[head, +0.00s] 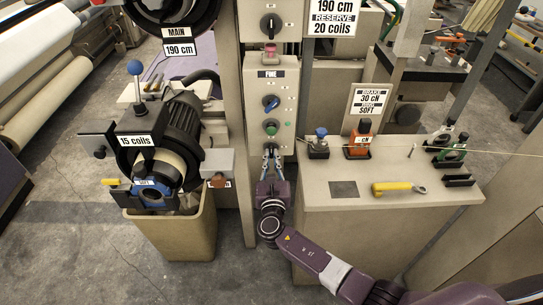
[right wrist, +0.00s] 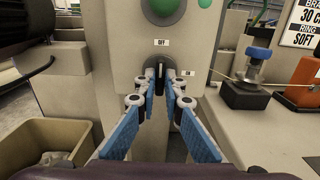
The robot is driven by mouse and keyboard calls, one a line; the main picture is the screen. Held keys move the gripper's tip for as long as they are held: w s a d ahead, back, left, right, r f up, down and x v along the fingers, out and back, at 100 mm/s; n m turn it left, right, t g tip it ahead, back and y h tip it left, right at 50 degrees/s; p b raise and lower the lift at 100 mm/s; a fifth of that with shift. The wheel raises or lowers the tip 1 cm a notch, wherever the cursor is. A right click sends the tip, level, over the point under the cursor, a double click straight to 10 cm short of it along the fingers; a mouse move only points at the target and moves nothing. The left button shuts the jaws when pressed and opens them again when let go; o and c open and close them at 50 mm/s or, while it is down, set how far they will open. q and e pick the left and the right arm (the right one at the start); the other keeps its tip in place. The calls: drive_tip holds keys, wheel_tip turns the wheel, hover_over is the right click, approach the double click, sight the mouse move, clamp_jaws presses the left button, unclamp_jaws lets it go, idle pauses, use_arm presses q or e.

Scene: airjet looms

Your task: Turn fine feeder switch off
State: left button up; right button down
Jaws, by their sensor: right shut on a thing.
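The fine feeder panel (head: 287,110) is the beige column marked FINE in the head view. Its lower switch has a black knob (right wrist: 161,67), seen in the right wrist view between an OFF label above and an ON label at its right. The knob looks upright, toward OFF. My right gripper (head: 271,151) is shut on this knob, with its blue-padded fingers (right wrist: 161,78) on either side. The fingers hide much of the knob, and in the head view the knob cannot be made out. My left gripper is not in view.
Above the gripper are a green button (head: 271,127) and a blue knob (head: 270,103). To the right, a beige cabinet (head: 345,220) carries a yellow-handled tool (head: 392,187) and an orange block (head: 359,142). To the left stand a feeder (head: 160,150) and a tan bin (head: 175,235).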

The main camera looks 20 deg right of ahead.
idle(0.5)
drive_tip(key=c, duration=2)
unclamp_jaws()
drive_tip(key=shift+c, duration=0.2)
drive_tip(key=v, duration=1.2)
drive_tip(key=shift+f, duration=0.1)
